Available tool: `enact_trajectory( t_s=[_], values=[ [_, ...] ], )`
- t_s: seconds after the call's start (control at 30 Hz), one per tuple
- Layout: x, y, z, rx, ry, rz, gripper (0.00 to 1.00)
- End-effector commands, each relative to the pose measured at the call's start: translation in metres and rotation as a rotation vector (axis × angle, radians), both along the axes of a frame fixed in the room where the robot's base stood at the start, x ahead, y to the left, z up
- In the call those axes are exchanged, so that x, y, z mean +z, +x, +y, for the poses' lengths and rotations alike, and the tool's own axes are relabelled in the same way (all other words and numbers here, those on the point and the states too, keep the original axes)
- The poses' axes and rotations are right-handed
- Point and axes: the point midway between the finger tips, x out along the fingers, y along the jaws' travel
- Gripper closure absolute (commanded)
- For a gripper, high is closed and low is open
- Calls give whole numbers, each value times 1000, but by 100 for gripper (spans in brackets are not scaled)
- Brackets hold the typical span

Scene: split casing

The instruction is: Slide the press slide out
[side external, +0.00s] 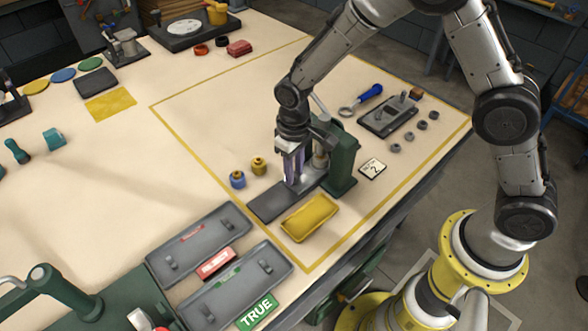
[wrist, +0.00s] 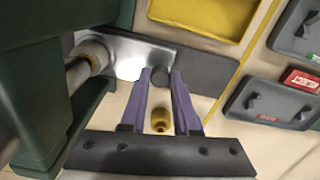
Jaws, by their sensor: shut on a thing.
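The green press (side external: 342,165) stands near the right part of the marked work area. Its press slide (side external: 270,207) is a flat grey plate that extends from under the press toward the lower left. In the wrist view the slide's bright metal part (wrist: 125,58) lies beside the press column, and a darker strip continues to the right. My gripper (side external: 293,180) points down over the slide. In the wrist view its purple fingers (wrist: 161,80) are closed on a small dark round knob at the slide. The fingertips hide part of the knob.
A yellow tray (side external: 310,218) lies close in front of the slide. A blue piece (side external: 238,180) and a yellow piece (side external: 258,166) stand behind it. Grey trays (side external: 200,243) lie at the lower left. A card marked 2 (side external: 372,168) lies right of the press.

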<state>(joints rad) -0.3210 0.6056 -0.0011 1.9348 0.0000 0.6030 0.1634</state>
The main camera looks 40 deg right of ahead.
Motion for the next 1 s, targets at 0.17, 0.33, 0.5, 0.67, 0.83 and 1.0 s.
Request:
enact_trajectory(
  t_s=[0.17, 0.33, 0.5, 0.67, 0.83, 1.0],
  values=[
    [1, 1, 26, 7, 2, -5, 100],
    [1, 2, 73, 8, 3, -6, 100],
    [1, 2, 106, 4, 3, -6, 100],
    [2, 1, 116, 1, 4, -5, 100],
    [2, 1, 118, 0, 7, -7, 100],
    [2, 2, 118, 1, 9, -9, 54]
  ],
)
